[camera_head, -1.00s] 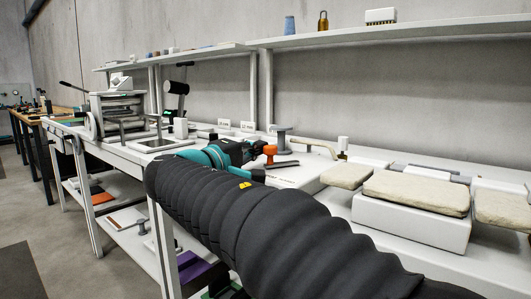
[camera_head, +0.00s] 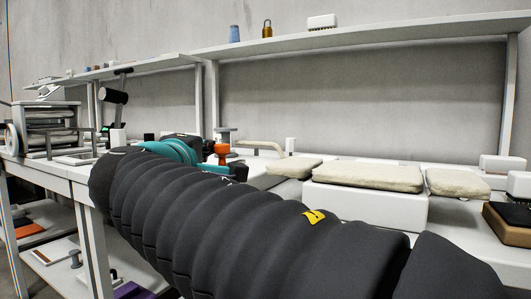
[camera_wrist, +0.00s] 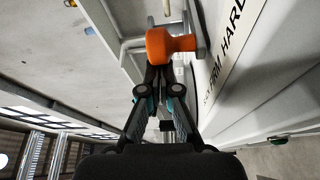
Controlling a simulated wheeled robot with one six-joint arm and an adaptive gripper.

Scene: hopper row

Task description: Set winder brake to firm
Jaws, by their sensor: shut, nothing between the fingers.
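The winder brake's orange knob (camera_wrist: 170,44) is large at the top of the wrist view. It also shows small beyond my arm in the head view (camera_head: 222,149). My gripper (camera_wrist: 158,74) is shut and empty, with its fingertips right at the near side of the knob; I cannot tell whether they touch. A white scale label (camera_wrist: 229,52) runs beside the knob on its right, with FIRM and HARD legible and the nearer word partly unclear. Which mark the brake stands at is not clear. My black-sleeved arm hides part of the brake's housing in the head view.
A grey spool (camera_head: 224,134) and a curved beige handle (camera_head: 259,147) stand close behind the knob. Beige pads (camera_head: 367,176) on white blocks lie to the right. A roller machine (camera_head: 48,125) stands at the left. A shelf (camera_head: 350,34) runs above the bench.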

